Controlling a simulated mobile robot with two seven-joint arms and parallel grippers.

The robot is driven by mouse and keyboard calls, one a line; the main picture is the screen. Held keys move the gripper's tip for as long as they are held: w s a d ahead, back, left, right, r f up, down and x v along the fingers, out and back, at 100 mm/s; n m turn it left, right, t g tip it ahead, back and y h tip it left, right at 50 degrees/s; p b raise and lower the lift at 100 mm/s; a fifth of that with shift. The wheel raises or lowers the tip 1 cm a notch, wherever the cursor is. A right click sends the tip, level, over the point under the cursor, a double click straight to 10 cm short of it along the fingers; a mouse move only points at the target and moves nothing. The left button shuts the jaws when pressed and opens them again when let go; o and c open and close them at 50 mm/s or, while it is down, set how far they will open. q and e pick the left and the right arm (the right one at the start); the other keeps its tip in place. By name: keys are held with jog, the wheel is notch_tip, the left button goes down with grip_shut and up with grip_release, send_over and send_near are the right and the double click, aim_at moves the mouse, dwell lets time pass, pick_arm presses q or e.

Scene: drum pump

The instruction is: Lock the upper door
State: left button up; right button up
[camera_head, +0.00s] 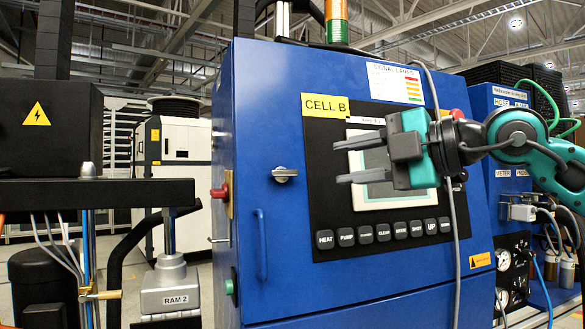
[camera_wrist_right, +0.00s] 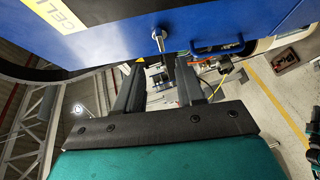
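The blue cabinet door (camera_head: 290,215) labelled CELL B fills the middle of the head view and looks closed. A small silver turn latch (camera_head: 285,174) sits near its left edge, its lever roughly horizontal. The latch also shows in the right wrist view (camera_wrist_right: 158,38). A blue pull handle (camera_head: 261,244) is below it. My right gripper (camera_head: 340,162) is open and empty, in front of the screen panel. Its fingers point left toward the latch, with a gap between. The open fingers also show in the right wrist view (camera_wrist_right: 158,84). My left gripper is not in view.
A row of black buttons (camera_head: 382,232) and a partly hidden screen (camera_head: 372,190) are on the door. A red knob (camera_head: 219,192) sticks out on the cabinet's left side. A grey cable (camera_head: 455,240) hangs across the door. RAM 2 equipment (camera_head: 170,290) stands left.

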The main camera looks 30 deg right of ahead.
aim_at(290, 172)
jog(key=p+x, duration=0.2)
jog(key=x, duration=0.6)
jog(key=shift+w+a, duration=0.15)
jog(key=shift+a, duration=0.05)
jog(key=shift+x, duration=0.85)
grip_shut()
